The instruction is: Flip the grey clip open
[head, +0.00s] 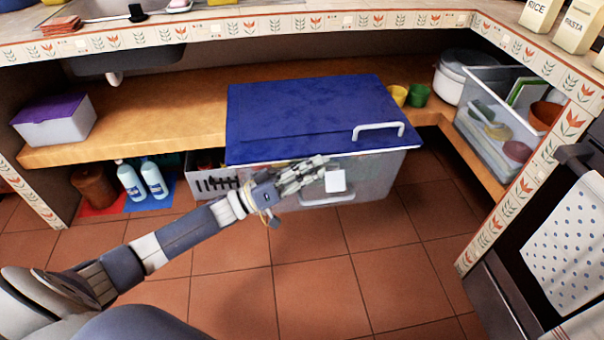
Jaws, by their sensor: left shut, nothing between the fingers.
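A large translucent storage box (375,165) with a blue lid (300,105) stands in front of the low wooden shelf. A pale grey, squarish clip (336,182) shows on the box's front, just below the lid's front edge. The lid lies flat on the box. My left gripper (322,164) reaches in from the left, shut and empty, with its fingertips just above and left of the clip. I cannot tell whether they touch it. My arm and gripper hide part of the box's front left. My right gripper is out of view.
A white handle (378,130) stands up from the lid's right side. Yellow (398,95) and green (418,95) cups sit on the shelf behind. A crate (215,182) and blue bottles (154,180) are left. Tiled floor (340,270) in front is clear; an oven (500,290) is right.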

